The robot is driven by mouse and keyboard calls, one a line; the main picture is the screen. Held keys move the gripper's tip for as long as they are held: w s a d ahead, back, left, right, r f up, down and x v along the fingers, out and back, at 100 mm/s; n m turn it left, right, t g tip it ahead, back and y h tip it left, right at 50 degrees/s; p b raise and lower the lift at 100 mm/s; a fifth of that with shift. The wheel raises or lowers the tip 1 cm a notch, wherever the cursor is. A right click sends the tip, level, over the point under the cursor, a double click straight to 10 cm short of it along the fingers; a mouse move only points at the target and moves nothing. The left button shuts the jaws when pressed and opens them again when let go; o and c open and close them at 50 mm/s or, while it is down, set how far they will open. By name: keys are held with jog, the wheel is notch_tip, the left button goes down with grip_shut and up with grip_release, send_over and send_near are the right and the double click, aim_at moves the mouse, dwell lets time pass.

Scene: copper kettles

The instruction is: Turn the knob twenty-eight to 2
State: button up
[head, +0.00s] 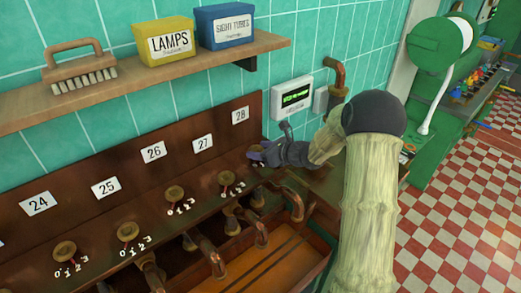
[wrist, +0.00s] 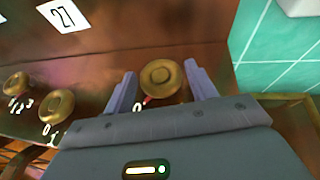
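The plate 28 (head: 240,115) is on the upright brown board, above my gripper (head: 256,158). In the head view my gripper hides the knob below this plate. In the wrist view a round brass knob (wrist: 160,77), to the right of the plate 27 (wrist: 62,15), sits between the two purple fingers of my gripper (wrist: 160,88). The fingers are open, one on each side of the knob, with a small gap on both sides. A red pointer mark shows at the knob's lower left, close to a 0. My gripper hides the other numbers of its scale.
Similar brass knobs (head: 226,180) line the panel to the left, under plates 24 to 27. Brass pipes (head: 260,232) curve below the panel. A wall display (head: 292,95) and a copper pipe (head: 337,75) are behind my arm. A shelf (head: 140,85) with boxes is above.

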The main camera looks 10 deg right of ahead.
jog(key=c, duration=0.6)
jog(key=shift+d+r+n+g+y+p, duration=0.1)
jog(key=shift+n+g+y+p, duration=0.25)
jog(key=shift+p, duration=0.25)
jog(key=shift+w+d+n+g+y+p, duration=0.1)
jog(key=shift+n+g+y+p, duration=0.3)
jog(key=shift+n+p, duration=0.2)
jog(key=n+g+y+p, duration=0.1)
jog(key=n+g+p, duration=0.1)
jog(key=g, duration=0.1)
jog(key=shift+w+d+n+y, duration=0.1)
jog(key=shift+w+n+y, duration=0.1)
jog(key=shift+n+y, duration=0.15)
jog(key=n+g, duration=0.2)
jog(key=n+g+y, duration=0.1)
jog(key=shift+w+g+p, duration=0.25)
jog(key=shift+g+p, duration=0.1)
jog(key=shift+p, duration=0.05)
jog(key=shift+w+n+g+b, duration=0.15)
jog(key=shift+n+g+b, duration=0.15)
jog(key=shift+n+g, duration=0.6)
jog(key=shift+w+n+g+b, duration=0.1)
jog(key=shift+n+g+b, duration=0.2)
jog(key=shift+n+g, duration=1)
jog(key=shift+g, duration=0.1)
